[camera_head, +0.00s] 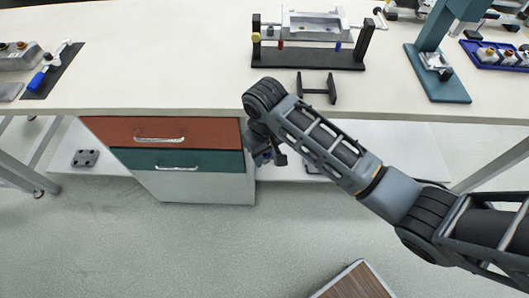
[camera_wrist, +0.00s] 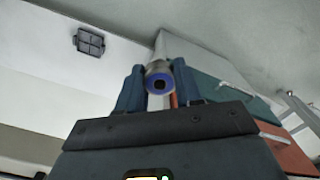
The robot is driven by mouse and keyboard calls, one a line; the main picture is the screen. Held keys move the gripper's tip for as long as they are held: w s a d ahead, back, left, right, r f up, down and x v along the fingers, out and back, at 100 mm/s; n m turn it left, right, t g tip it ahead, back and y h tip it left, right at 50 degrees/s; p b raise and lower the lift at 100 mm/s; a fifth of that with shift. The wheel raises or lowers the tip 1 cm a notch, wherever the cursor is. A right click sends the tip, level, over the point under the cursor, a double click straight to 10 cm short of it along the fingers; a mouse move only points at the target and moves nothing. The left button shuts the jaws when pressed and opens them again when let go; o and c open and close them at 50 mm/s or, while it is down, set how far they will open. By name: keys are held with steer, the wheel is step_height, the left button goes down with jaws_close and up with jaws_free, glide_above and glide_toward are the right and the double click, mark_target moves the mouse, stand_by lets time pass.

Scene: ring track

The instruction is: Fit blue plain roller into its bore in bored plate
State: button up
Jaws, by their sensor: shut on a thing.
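My gripper (camera_wrist: 158,88) is shut on the blue plain roller (camera_wrist: 147,83), which shows nearly end-on between the two fingers in the wrist view. The roller has a silvery body and a blue ring around a dark centre. In the head view my gripper (camera_head: 266,158) hangs below the worktop's front edge, at the right side of the drawer cabinet, and my arm partly hides it.
The drawer cabinet has a red drawer (camera_head: 200,132) and a green drawer (camera_head: 215,160), both shut. On the worktop (camera_head: 170,80) stand a black-framed fixture (camera_head: 312,58), a teal press (camera_head: 438,82) and a blue tray (camera_head: 497,64). A wooden-topped thing (camera_head: 352,284) is on the floor.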

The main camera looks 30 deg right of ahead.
steer(key=shift+w+r, duration=0.15)
steer(key=shift+w, duration=0.1)
steer(key=shift+w+a+r, duration=0.15)
steer(key=shift+w+a, duration=0.05)
steer(key=shift+s+d+f, duration=0.3)
steer(key=shift+s, duration=0.15)
stand_by(0.3)
